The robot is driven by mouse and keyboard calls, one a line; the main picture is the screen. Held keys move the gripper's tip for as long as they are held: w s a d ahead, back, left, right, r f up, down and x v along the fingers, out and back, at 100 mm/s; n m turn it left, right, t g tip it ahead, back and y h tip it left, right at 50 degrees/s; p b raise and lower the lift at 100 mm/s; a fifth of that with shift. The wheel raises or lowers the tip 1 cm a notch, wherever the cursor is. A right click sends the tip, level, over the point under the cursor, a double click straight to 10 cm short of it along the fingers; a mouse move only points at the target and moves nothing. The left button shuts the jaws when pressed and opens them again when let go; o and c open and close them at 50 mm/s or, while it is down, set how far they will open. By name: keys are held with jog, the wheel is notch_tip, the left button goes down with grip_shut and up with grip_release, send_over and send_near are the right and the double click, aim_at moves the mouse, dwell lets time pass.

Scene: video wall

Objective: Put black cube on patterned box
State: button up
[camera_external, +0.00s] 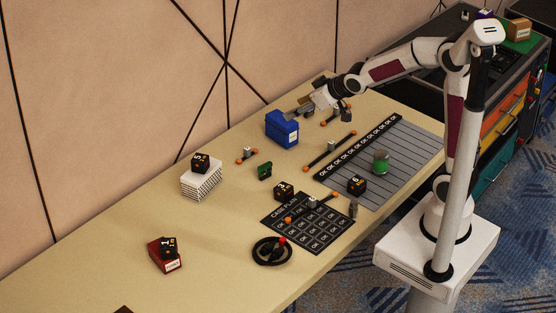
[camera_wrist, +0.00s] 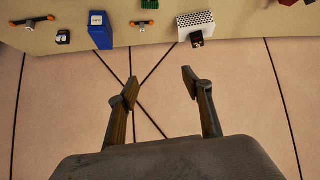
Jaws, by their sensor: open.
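The white patterned box (camera_external: 203,187) with black dots stands on the table at the left. A black cube (camera_external: 201,162) marked 5 rests on its top. The wrist view also shows the patterned box (camera_wrist: 203,18) with the black cube (camera_wrist: 196,39) by it. Other black cubes are one marked 3 (camera_external: 284,191) at the dark chart, one marked 6 (camera_external: 357,185) on the grey striped sheet, and one (camera_external: 168,247) on a red box. My gripper (camera_external: 316,108) is over the table's far side, right of the patterned box. In the wrist view its fingers (camera_wrist: 160,79) are apart and empty.
Orange-ended bars (camera_external: 330,151), a green part (camera_external: 265,171), a green cylinder (camera_external: 380,162) and a black coiled cable (camera_external: 270,251) lie around. The wall borders the table's far edge. The table's left front is mostly clear.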

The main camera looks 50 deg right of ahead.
jog(key=s+d+g, duration=0.1)
jog(key=s, duration=0.9)
jog(key=s+d+r+m+g, duration=0.1)
jog(key=s+d, duration=0.1)
jog(key=s, duration=0.8)
jog(key=s+d+r+m+g+h, duration=0.1)
jog(key=s+d+g, duration=0.1)
jog(key=s, duration=0.8)
jog(key=shift+s+d+r, duration=0.25)
jog(key=shift+s, duration=0.15)
